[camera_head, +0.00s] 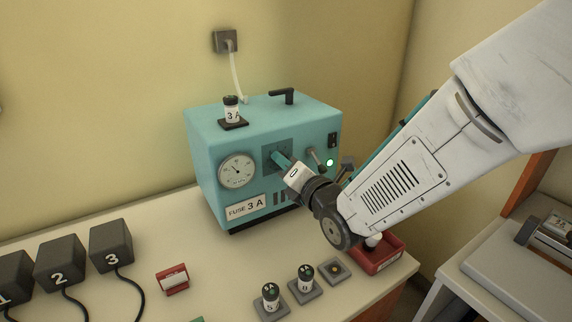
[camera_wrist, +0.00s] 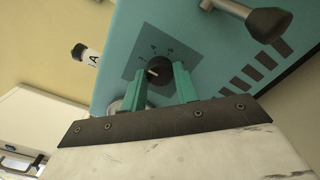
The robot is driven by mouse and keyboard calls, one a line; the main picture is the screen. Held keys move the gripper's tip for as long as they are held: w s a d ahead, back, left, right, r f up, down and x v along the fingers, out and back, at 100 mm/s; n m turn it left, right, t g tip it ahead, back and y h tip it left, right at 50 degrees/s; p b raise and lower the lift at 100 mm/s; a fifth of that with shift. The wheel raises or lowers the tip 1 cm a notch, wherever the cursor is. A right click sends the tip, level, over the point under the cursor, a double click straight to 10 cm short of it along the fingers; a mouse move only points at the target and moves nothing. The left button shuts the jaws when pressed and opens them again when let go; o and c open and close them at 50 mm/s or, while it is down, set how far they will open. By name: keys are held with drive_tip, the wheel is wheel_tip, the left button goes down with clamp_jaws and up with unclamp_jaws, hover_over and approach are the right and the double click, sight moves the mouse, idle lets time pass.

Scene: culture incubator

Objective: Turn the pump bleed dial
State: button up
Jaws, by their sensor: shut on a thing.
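The teal pump unit (camera_head: 213,140) stands on the bench against the wall. Its bleed dial (camera_wrist: 158,66) is a round black knob with a pale pointer line, on a darker square plate (camera_wrist: 141,53) with small marks. My gripper (camera_head: 280,160) reaches the front panel from the right. In the wrist view its two teal fingers (camera_wrist: 160,74) lie on either side of the dial, shut on it. In the head view the fingers and wrist hide the dial, and part of its plate shows.
A pressure gauge (camera_head: 237,170) sits left of the dial. A lever (camera_head: 315,158) and a lit green lamp (camera_head: 330,162) are close on the right. Fuses on pads (camera_head: 271,297), a red tray (camera_head: 384,262) and numbered black blocks (camera_head: 111,246) stand on the bench.

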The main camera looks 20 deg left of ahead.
drive_tip(key=shift+n, duration=0.4)
drive_tip(key=o, duration=1)
drive_tip(key=shift+c, duration=0.2)
drive_tip(key=v, duration=0.7)
drive_tip(key=shift+s+d, duration=0.2)
drive_tip(key=shift+d, duration=0.1)
